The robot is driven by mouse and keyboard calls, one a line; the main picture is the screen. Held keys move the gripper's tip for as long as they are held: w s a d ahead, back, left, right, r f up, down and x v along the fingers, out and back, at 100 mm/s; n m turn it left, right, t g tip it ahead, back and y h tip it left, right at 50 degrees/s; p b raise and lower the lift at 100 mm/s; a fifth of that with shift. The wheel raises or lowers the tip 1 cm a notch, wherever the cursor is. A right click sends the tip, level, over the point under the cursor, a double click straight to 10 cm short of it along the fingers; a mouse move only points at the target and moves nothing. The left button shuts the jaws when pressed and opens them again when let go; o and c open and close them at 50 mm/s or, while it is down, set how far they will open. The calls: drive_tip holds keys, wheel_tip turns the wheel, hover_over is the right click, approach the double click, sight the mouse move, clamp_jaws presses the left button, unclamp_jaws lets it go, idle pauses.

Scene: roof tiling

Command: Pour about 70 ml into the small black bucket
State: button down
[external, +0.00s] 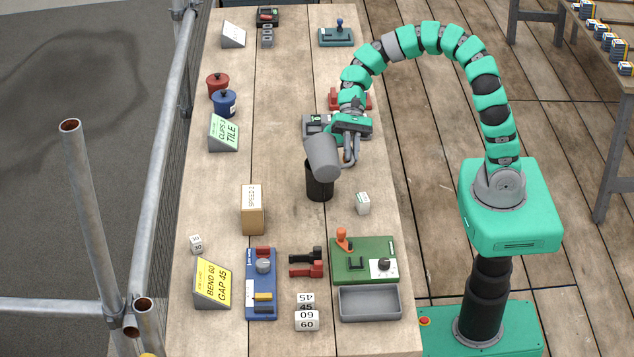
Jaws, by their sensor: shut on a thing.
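The small black bucket (319,188) stands upright on the wooden bench, near its middle. My gripper (347,145) is above and just behind it, shut on a grey cup (322,156). The cup is tilted over the bucket's top and hides part of its opening. I cannot see whether liquid is flowing, nor the level inside the cup or the bucket.
A cardboard box (252,209) stands left of the bucket and a small white block (363,203) stands right of it. A green device (364,259), a blue device (261,283) and a grey tray (370,303) lie nearer the front. Red (218,86) and blue (224,103) lidded pots stand at the left.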

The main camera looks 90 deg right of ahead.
drive_tip(key=shift+d+r, duration=0.15)
drive_tip(key=shift+r, duration=0.05)
drive_tip(key=shift+a+f, duration=0.35)
drive_tip(key=shift+a, duration=0.05)
drive_tip(key=shift+s+a+f+h+b, duration=0.1)
drive_tip(key=shift+a+f+h+b, duration=0.1)
drive_tip(key=shift+a+h+b, duration=0.35)
drive_tip(key=shift+s+a+f+h+p, duration=0.1)
drive_tip(key=shift+f+h+p, duration=0.2)
drive_tip(key=shift+h, duration=0.15)
wheel_tip(320, 180, down, 2)
drive_tip(key=shift+a+f+h+p, duration=0.1)
drive_tip(key=shift+f+h+p, duration=0.05)
drive_tip(key=shift+h+p, duration=0.95)
drive_tip(key=shift+f+h, duration=0.2)
drive_tip(key=shift+h, duration=0.2)
